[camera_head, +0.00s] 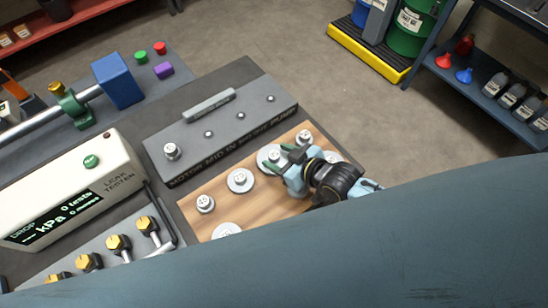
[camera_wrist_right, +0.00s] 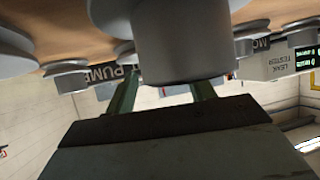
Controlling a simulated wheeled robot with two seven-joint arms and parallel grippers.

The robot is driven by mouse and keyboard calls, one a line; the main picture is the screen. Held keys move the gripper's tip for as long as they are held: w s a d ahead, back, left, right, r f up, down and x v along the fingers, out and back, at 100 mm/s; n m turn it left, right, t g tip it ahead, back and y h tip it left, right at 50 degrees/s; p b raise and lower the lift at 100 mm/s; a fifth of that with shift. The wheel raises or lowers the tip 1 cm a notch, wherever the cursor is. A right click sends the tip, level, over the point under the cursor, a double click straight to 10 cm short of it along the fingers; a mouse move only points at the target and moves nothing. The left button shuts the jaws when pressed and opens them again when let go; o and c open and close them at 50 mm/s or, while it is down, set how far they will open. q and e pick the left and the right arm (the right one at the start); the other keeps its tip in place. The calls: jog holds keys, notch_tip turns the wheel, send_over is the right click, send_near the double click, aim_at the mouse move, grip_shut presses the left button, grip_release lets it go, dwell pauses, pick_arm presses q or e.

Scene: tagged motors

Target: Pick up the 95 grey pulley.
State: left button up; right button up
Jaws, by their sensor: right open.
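Several grey pulleys with small number tags stand on a wooden board (camera_head: 187,191) in the head view. Among them are a left one (camera_head: 205,204), a middle one (camera_head: 240,181) and a far one (camera_head: 304,138). The numbers are too small for me to read, so I cannot tell which is 95. My right gripper (camera_head: 290,158) is open at a pulley (camera_head: 267,158) that it partly covers. In the right wrist view a large grey pulley (camera_wrist_right: 182,40) stands right before the fingers (camera_wrist_right: 165,92) and hides their tips. I cannot tell whether they touch it. My left gripper is out of view.
A grey motor block (camera_head: 225,125) with a handle and small knobs lies behind the board. A leak tester (camera_head: 75,185) stands at the left, with yellow-knobbed valves (camera_head: 118,243) in front. A large blue-grey shape covers the bottom of the head view.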

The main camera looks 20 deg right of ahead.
grip_shut()
dwell(0.3)
